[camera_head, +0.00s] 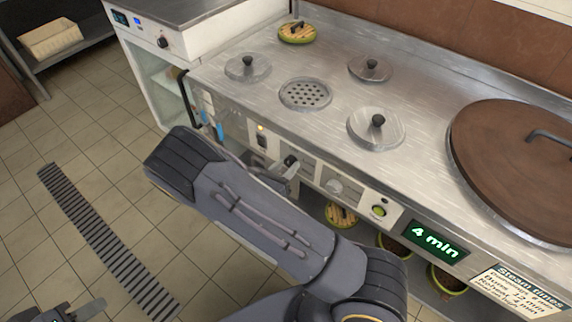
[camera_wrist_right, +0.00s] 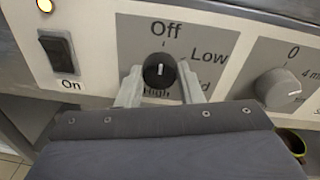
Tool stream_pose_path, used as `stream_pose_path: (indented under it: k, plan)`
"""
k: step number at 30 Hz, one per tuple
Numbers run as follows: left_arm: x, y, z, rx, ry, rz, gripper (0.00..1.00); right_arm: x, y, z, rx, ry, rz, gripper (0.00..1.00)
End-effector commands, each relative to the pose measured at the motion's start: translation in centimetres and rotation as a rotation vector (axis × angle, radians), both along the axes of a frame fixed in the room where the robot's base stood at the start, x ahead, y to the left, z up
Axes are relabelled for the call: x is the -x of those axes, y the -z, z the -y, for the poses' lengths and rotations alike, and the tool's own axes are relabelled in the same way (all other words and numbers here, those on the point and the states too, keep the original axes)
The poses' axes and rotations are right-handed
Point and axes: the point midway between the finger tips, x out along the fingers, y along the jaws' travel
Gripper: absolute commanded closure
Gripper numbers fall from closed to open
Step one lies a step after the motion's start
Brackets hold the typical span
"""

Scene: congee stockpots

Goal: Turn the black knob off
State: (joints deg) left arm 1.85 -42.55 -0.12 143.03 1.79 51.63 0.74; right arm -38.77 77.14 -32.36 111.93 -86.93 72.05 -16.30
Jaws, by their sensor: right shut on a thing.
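The black knob (camera_wrist_right: 160,71) sits on a grey plate marked Off at the top, Low at the upper right and High below. Its white mark looks upright, but I cannot tell which end points. The knob also shows in the head view (camera_head: 291,161). My right gripper (camera_wrist_right: 160,84) is shut on the knob, one finger on each side; in the head view it is at the stove's front panel (camera_head: 283,172). My left gripper (camera_head: 62,312) is at the lower left corner, partly cut off, fingers apart and empty, away from the panel.
A grey timer knob (camera_wrist_right: 278,89) is right of the black knob, and a rocker switch (camera_wrist_right: 58,52) marked On is left, below a lit lamp (camera_wrist_right: 45,5). A green button (camera_head: 379,211) and a "4 min" display (camera_head: 435,242) are further right. Lidded pots (camera_head: 376,128) stand above.

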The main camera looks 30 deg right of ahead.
Motion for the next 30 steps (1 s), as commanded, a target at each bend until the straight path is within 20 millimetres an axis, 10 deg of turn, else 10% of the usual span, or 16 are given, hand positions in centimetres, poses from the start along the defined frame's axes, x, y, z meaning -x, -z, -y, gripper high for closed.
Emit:
stream_pose_path:
  k: [9,10,15,30]
  plan:
    - [0.0,0.0,0.0,0.0,0.0,0.0,0.64,0.0,0.1,-0.1,0.0,-0.002,-0.005,0.89]
    - [0.0,0.0,0.0,0.0,0.0,0.0,0.64,0.0,0.1,-0.1,0.0,-0.002,-0.005,0.64]
    - [0.0,0.0,0.0,0.0,0.0,0.0,0.64,0.0,0.1,0.0,0.001,-0.001,-0.004,0.45]
    - [0.0,-0.3,0.0,0.0,0.0,0.0,0.64,1.2,-0.3,-2.8,0.0,-0.005,-0.003,0.45]
